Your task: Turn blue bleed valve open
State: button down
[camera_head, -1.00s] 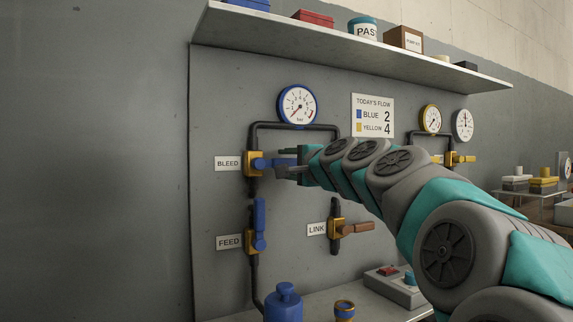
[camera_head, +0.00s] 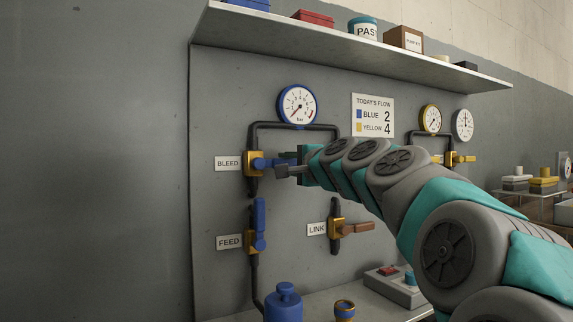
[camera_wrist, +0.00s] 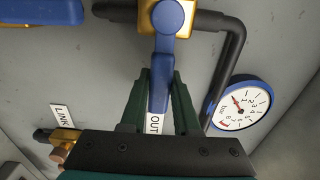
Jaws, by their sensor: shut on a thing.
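The blue bleed valve handle (camera_head: 264,163) sits on a brass valve body (camera_head: 251,164) beside the BLEED label (camera_head: 228,163). The handle points sideways to the right, across the upright pipe. In the wrist view the blue handle (camera_wrist: 158,90) runs from the brass body (camera_wrist: 180,12) down between the fingers of my gripper (camera_wrist: 160,95). The gripper is shut on the handle, with one dark green finger on each side. In the head view my gripper (camera_head: 286,166) hides the handle's far end.
The blue feed valve handle (camera_head: 259,222) stands upright below. The link valve handle (camera_head: 357,227) points right. A blue-rimmed gauge (camera_head: 297,105) hangs above the bleed valve. A shelf (camera_head: 350,50) juts out overhead, and a ledge with a blue bottle (camera_head: 284,302) lies below.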

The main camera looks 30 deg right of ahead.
dwell(0.8)
jog(key=r+n, duration=0.1)
jog(key=n+b, duration=0.1)
jog(key=n, duration=0.1)
jog(key=shift+a+r, duration=0.1)
jog(key=shift+r, duration=0.3)
jog(key=n, duration=0.1)
jog(key=r+n+b, duration=0.1)
jog(key=n, duration=0.1)
jog(key=shift+a+r, duration=0.25)
jog(key=shift+a, duration=0.1)
jog(key=n+b, duration=0.1)
jog(key=a+r+n, duration=0.1)
jog(key=shift+r+n+b, duration=0.1)
jog(key=shift+n+b, duration=0.25)
jog(key=shift+n, duration=0.05)
jog(key=a+n+b, duration=0.1)
jog(key=r+n+b, duration=0.1)
jog(key=n, duration=0.1)
jog(key=shift+s+a+r+n, duration=0.1)
jog(key=shift+a+r+n, duration=0.1)
jog(key=shift+a+n, duration=0.15)
jog(key=shift+a+r+n+b, duration=0.2)
jog(key=shift+a+n+b, duration=0.5)
jog(key=shift+n, duration=0.7)
jog(key=shift+a+r+n+b, duration=0.2)
jog(key=shift+a+n+b, duration=0.15)
jog(key=shift+a+n, duration=0.8)
jog(key=shift+d+n, duration=0.2)
jog(key=shift+n, duration=0.1)
